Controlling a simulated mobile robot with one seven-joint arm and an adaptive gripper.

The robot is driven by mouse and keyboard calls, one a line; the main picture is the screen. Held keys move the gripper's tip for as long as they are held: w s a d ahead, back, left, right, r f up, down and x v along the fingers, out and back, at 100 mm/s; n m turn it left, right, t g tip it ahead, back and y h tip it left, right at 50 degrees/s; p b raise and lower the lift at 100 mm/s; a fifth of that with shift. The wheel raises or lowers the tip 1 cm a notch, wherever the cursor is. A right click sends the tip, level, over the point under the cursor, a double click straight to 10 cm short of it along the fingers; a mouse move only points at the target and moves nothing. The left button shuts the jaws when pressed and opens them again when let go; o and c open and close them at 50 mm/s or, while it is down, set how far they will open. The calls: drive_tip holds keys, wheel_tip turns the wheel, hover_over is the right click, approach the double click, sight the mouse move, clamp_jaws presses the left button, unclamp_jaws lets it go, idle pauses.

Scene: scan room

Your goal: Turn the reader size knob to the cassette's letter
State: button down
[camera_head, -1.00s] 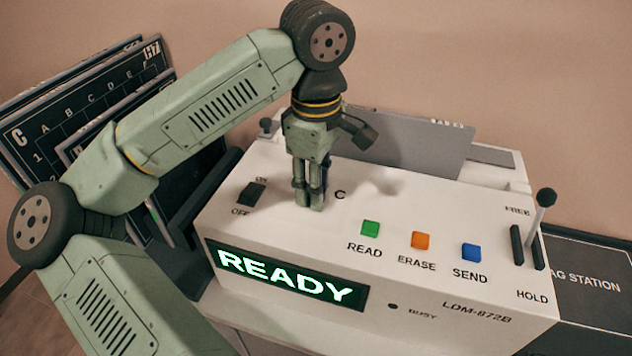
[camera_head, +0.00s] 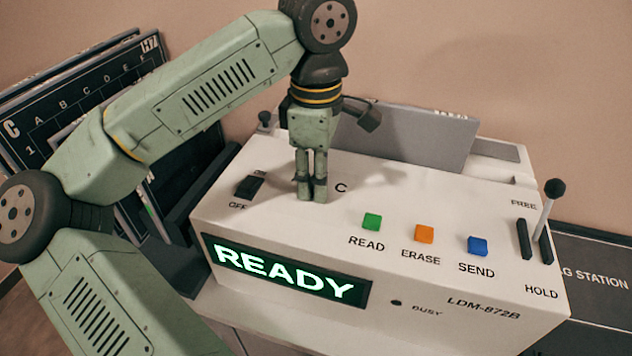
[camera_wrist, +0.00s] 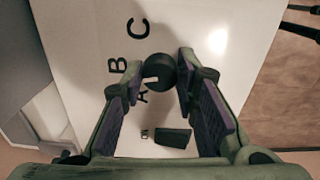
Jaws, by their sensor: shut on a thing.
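The dark round size knob (camera_wrist: 158,71) sits on the white reader (camera_head: 450,215). In the wrist view the letters A (camera_wrist: 141,97), B (camera_wrist: 117,65) and C (camera_wrist: 138,28) lie around its left side. A pale mark on the knob faces the A side. My gripper (camera_head: 311,188) points down with its fingers shut on the knob; in the wrist view its tips (camera_wrist: 162,72) lie on either side of it. In the head view the fingers hide the knob, and only the letter C (camera_head: 341,187) shows. A grey plate (camera_head: 425,138) stands at the reader's back; I cannot make out its letter.
The green (camera_head: 372,221), orange (camera_head: 424,233) and blue (camera_head: 477,245) buttons are right of my gripper. A black switch (camera_head: 249,187) is close on its left. A lever (camera_head: 548,210) rises at the right. The display (camera_head: 285,270) reads READY. Dark panels (camera_head: 90,95) lean at left.

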drive_tip(key=n+b, duration=0.3)
drive_tip(key=n, duration=0.1)
drive_tip(key=shift+f+n, duration=0.1)
drive_tip(key=shift+n, duration=0.2)
drive_tip(key=n+b, duration=0.1)
drive_tip(key=n, duration=0.3)
drive_tip(key=shift+n+b, duration=0.3)
drive_tip(key=c, duration=1.2)
unclamp_jaws()
drive_tip(key=shift+c, duration=0.2)
wheel_tip(320, 180, up, 8)
drive_tip(key=shift+f, duration=0.1)
